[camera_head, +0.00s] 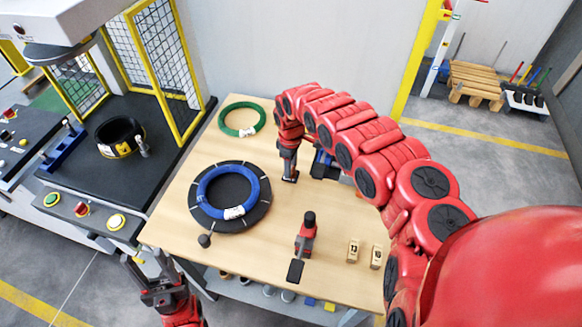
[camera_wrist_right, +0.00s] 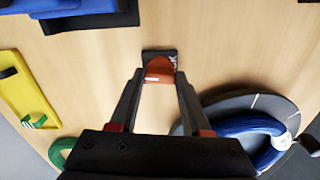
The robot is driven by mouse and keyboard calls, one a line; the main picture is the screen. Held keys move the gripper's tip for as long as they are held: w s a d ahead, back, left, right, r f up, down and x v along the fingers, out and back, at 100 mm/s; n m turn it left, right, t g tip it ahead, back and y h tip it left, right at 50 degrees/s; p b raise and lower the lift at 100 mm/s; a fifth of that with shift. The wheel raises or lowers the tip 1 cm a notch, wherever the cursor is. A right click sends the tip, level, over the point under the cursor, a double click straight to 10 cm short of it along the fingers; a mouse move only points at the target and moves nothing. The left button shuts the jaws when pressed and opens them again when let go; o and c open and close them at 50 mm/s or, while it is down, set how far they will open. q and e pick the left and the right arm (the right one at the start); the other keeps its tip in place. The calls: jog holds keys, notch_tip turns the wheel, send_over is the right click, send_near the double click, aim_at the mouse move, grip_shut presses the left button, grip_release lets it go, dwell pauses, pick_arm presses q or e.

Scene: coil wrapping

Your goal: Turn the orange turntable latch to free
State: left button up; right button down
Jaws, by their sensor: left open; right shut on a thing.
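The orange latch (camera_wrist_right: 160,68) sits on a small dark plate on the table, between the fingertips of my right gripper (camera_wrist_right: 160,78). The right gripper (camera_head: 290,178) is shut on the latch; in the head view it hides the latch. The black turntable (camera_head: 262,206) with a blue coil (camera_head: 202,190) on it lies left of this gripper, and its edge shows at the right of the wrist view (camera_wrist_right: 215,110). My left gripper (camera_head: 143,284) is open and empty, low at the table's front left corner.
A green coil (camera_head: 224,118) lies at the table's back left. A blue thing (camera_head: 322,165) stands right of the right gripper. A red and black tool (camera_head: 305,240) and two tan labelled blocks (camera_head: 353,251) (camera_head: 377,257) are near the front. A machine with yellow-framed guards (camera_head: 181,55) stands left.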

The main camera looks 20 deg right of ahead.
jog(key=shift+n, duration=0.6)
jog(key=shift+c, duration=1.8)
grip_release()
notch_tip(320, 180, up, 17)
jog(key=b, duration=0.4)
jog(key=shift+r, duration=0.2)
